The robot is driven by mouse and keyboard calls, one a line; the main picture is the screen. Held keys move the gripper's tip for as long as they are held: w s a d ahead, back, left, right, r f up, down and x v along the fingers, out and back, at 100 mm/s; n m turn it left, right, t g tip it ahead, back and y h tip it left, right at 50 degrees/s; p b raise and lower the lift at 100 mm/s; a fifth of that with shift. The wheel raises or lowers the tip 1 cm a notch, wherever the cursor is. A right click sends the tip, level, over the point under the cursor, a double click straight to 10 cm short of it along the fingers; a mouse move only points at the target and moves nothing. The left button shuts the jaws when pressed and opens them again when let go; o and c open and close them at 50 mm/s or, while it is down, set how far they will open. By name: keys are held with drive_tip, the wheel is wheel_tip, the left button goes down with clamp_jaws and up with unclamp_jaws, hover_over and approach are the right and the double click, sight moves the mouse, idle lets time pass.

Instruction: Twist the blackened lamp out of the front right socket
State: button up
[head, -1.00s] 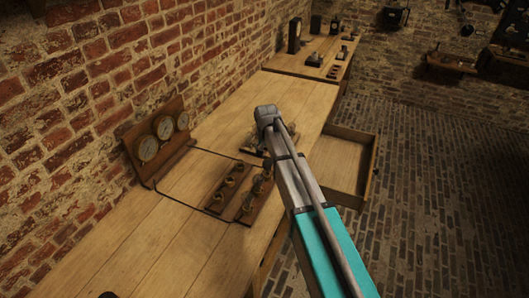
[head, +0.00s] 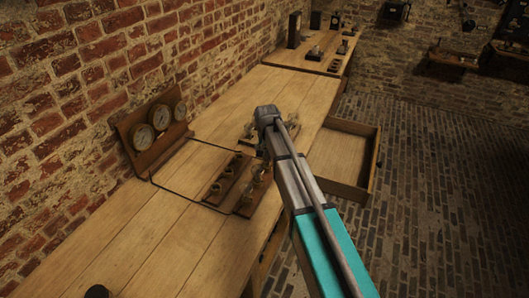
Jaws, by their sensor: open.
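Two dark wooden socket boards lie side by side on the long bench (head: 165,235). The left board (head: 218,192) carries several round brass sockets in a row. The right board (head: 246,207) carries several sockets with small glass lamps (head: 260,172), partly covered by my arm. The lamps are too small and dim to tell which one is blackened. My grey and teal arm reaches in from the lower right, its upper end above the bench just beyond the boards. My gripper does not show; the arm hides whatever lies behind it.
A wooden gauge panel (head: 133,129) with three dials stands against the brick wall, with dark wires running to the boards. An open drawer (head: 347,160) juts from the bench's right side. The near bench is mostly clear.

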drive_tip(key=c, duration=1.2)
drive_tip(key=shift+c, duration=0.5)
drive_tip(key=shift+s+n+y, duration=0.15)
drive_tip(key=shift+n, duration=0.9)
drive_tip(key=shift+s+n+y, duration=0.15)
drive_tip(key=shift+n, duration=0.9)
drive_tip(key=shift+a+n, duration=0.1)
drive_tip(key=shift+n, duration=1)
drive_tip(key=shift+n, duration=0.3)
drive_tip(key=shift+n, duration=0.6)
drive_tip(key=n, duration=0.2)
drive_tip(key=n+g, duration=0.1)
drive_tip(key=n, duration=0.1)
drive_tip(key=shift+w+a+n+y, duration=0.1)
drive_tip(key=shift+a+n+y, duration=0.05)
drive_tip(key=shift+n+y, duration=0.15)
